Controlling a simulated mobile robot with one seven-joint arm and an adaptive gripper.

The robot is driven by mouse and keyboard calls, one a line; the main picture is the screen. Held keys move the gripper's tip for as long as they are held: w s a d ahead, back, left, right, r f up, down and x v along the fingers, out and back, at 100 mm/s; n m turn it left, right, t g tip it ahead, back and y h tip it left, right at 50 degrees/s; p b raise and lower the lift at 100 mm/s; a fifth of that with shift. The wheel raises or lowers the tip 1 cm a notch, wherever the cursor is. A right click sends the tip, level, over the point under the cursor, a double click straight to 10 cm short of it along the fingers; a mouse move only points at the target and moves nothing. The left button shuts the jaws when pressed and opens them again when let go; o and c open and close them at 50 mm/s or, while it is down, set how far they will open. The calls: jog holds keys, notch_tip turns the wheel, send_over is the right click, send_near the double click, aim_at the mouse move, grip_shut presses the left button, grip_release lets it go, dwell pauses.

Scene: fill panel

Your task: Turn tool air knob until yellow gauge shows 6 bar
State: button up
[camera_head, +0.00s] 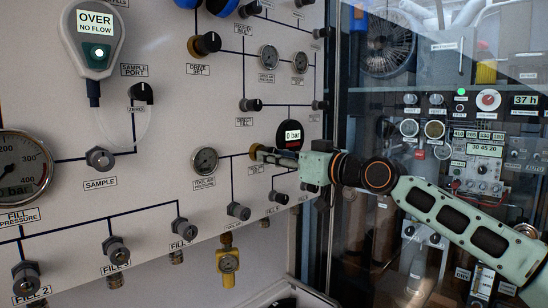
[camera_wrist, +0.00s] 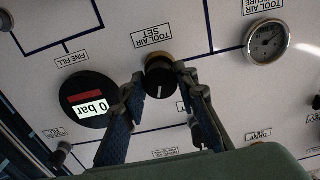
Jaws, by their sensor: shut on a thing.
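The tool air knob (camera_wrist: 158,82) is black with a white line and a brass collar, under the label TOOL AIR SET in the wrist view. My gripper (camera_wrist: 160,76) has a finger on each side of it and is shut on it. In the head view my gripper (camera_head: 268,154) reaches the panel from the right and hides most of the knob; a brass part (camera_head: 254,151) shows at its tip. The yellow gauge (camera_head: 228,261) hangs below the panel's lower edge; its needle is too small to read.
The round tool air pressure gauge (camera_head: 204,161) sits left of my gripper. A black display (camera_head: 290,135) reading 0 bar is just above it. Other knobs (camera_head: 239,211) stick out below. A glass pane with equipment behind is on the right.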

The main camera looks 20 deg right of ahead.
jog(key=shift+f+m+b, duration=0.15)
jog(key=shift+m+b, duration=0.25)
jog(key=shift+b, duration=0.1)
jog(key=shift+a+r+m+b, duration=0.1)
jog(key=shift+m+b, duration=0.95)
jog(key=shift+m, duration=2.7)
jog(key=shift+r+m+b, duration=0.1)
jog(key=shift+m+b, duration=0.95)
jog(key=shift+m, duration=2.7)
jog(key=o, duration=1.2)
jog(key=shift+c, duration=0.2)
jog(key=shift+s, duration=0.1)
